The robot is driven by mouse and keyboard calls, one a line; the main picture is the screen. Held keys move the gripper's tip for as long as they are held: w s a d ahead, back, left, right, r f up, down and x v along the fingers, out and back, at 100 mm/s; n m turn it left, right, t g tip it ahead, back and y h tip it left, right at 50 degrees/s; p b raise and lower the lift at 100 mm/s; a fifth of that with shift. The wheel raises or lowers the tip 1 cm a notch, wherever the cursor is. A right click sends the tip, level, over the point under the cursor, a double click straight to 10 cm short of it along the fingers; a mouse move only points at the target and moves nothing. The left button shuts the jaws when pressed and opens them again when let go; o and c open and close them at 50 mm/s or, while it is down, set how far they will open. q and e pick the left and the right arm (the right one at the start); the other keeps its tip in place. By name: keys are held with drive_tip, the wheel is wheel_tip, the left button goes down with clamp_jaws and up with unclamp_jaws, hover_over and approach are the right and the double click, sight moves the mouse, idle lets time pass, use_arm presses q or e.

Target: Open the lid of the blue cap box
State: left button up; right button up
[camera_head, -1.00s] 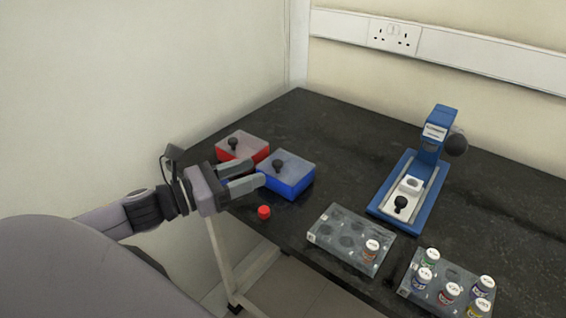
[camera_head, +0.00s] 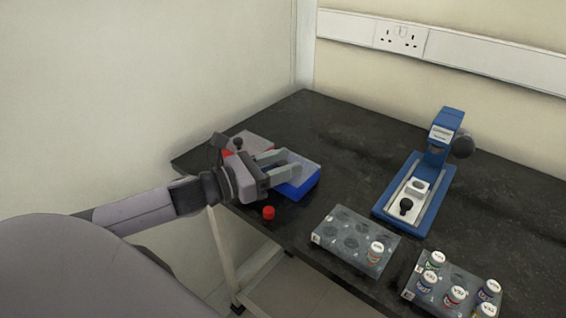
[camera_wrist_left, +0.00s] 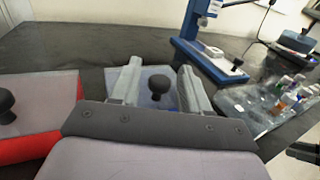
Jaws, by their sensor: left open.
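The blue cap box (camera_head: 301,186) sits on the dark bench, with a pale translucent lid on top. The lid's black knob (camera_wrist_left: 162,84) shows in the left wrist view, between the two fingers of my left gripper (camera_wrist_left: 156,80). My left gripper (camera_head: 281,162) is open, its fingers over the lid on either side of the knob. A gap shows between the knob and each finger. In the head view the fingers hide the knob and part of the lid.
A red box (camera_head: 254,143) with a black knob stands beside the blue one. A red cap (camera_head: 268,212) lies near the bench edge. Two clear racks, one with a single vial (camera_head: 375,251), one with several, stand at the front. A blue capping device (camera_head: 442,150) stands to the right.

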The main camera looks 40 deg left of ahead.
use_arm(q)
drive_tip(key=shift+w, duration=0.15)
clamp_jaws()
